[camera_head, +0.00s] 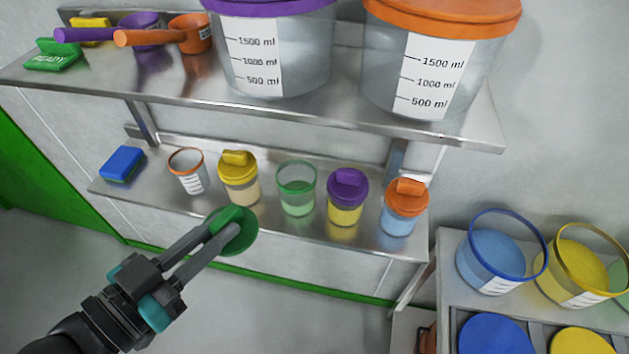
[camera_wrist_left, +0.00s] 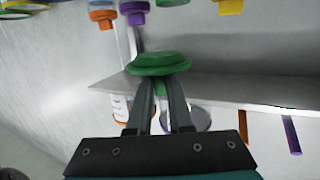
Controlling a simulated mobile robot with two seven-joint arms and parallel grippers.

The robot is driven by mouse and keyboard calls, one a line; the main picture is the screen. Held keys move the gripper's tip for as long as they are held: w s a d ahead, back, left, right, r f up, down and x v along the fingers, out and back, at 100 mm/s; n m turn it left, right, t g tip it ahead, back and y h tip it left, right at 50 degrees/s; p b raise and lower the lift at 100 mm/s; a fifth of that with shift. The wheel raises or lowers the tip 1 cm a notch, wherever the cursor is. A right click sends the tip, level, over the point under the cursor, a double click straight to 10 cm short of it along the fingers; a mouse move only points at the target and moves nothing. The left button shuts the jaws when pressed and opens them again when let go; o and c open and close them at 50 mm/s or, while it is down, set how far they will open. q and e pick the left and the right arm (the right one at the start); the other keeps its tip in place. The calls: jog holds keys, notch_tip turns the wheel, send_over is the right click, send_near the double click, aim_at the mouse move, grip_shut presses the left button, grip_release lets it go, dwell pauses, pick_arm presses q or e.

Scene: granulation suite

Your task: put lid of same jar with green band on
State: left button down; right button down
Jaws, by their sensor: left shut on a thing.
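The jar with the green band (camera_head: 296,189) stands open on the lower shelf, between the yellow-lidded and purple-lidded jars, with some pale green content inside. The green lid (camera_head: 238,236) is held in my left gripper (camera_head: 219,231), in front of the lower shelf, apart from the jar and to its lower left in the head view. The fingers are shut on the lid's raised grip. The lid also shows at the fingertips in the left wrist view (camera_wrist_left: 160,62). My right gripper is in neither view.
On the lower shelf (camera_head: 265,222) stand a blue block (camera_head: 122,163), an open orange-rimmed cup (camera_head: 187,170), and yellow-lidded (camera_head: 239,180), purple-lidded (camera_head: 345,202) and orange-lidded (camera_head: 404,209) jars. The upper shelf (camera_head: 180,99) overhangs it, holding large containers and scoops. Open blue (camera_head: 490,262) and yellow (camera_head: 575,275) tubs stand right.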

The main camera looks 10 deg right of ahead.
pick_arm(q)
jog(key=shift+d+f, duration=0.1)
jog(key=shift+d, duration=0.15)
jog(key=w+d, duration=0.4)
jog(key=w, duration=0.4)
jog(key=w+d, duration=0.5)
jog(key=w, duration=0.3)
jog(key=shift+w+d+f+b, duration=0.15)
jog(key=shift+w+f, duration=0.1)
jog(key=shift+f, duration=0.9)
jog(key=shift+w+a+f+b, duration=0.1)
jog(key=shift+w+f, duration=0.1)
jog(key=shift+f, duration=1)
jog(key=shift+w+d+f+b, duration=0.15)
jog(key=shift+w+f, duration=0.1)
jog(key=shift+f, duration=0.9)
jog(key=shift+a, duration=0.1)
jog(key=shift+f+b, duration=0.4)
jog(key=shift+f, duration=0.25)
jog(key=c, duration=0.8)
grip_release()
jog(key=shift+c, duration=0.2)
